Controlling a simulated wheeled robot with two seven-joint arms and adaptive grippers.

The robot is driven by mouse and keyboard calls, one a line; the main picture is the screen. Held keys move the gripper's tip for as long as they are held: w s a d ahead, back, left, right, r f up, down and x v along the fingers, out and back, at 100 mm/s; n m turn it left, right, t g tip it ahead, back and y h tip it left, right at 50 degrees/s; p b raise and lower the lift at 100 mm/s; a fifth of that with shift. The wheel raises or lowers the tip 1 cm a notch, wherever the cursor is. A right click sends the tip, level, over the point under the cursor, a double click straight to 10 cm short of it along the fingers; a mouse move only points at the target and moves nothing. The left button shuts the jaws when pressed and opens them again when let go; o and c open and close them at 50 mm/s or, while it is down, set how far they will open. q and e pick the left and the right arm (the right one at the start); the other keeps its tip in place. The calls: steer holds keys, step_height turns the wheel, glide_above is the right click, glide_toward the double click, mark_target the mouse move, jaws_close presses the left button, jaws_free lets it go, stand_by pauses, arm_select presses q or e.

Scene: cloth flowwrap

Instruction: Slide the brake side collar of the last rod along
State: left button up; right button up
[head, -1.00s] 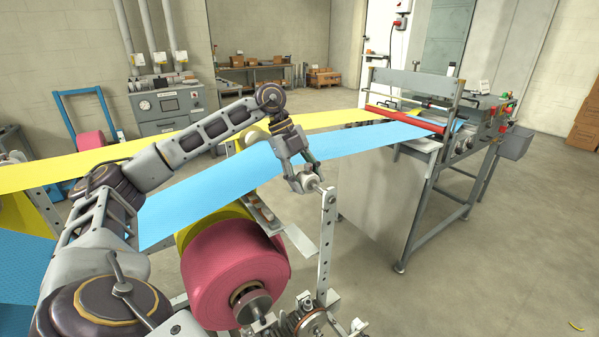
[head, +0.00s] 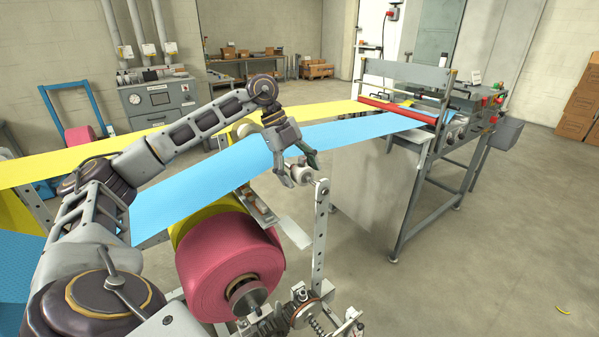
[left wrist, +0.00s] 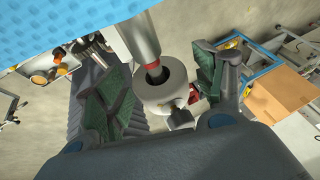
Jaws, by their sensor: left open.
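A pale grey round collar (head: 302,175) sits near the end of a rod, close to the top of an upright perforated post (head: 321,225). My left gripper (head: 299,170) is at the collar, with its fingers spread on either side of it. In the left wrist view, the collar (left wrist: 153,94) shows as a ring with a dark hole and a small side screw (left wrist: 180,117). It lies between the green-padded fingers of my open left gripper (left wrist: 160,90), with a gap visible on each side. The grey rod (left wrist: 135,35) runs up from the collar. My right gripper is not in view.
A blue web (head: 210,180) and a yellow web (head: 70,168) run to the machine (head: 420,110) at the back right. A large pink roll (head: 225,265) is below my left arm.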

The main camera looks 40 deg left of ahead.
arm_select(q)
steer(key=v, duration=1.2)
steer(key=shift+s+f, duration=0.1)
steer(key=shift+f, duration=0.05)
stand_by(0.6)
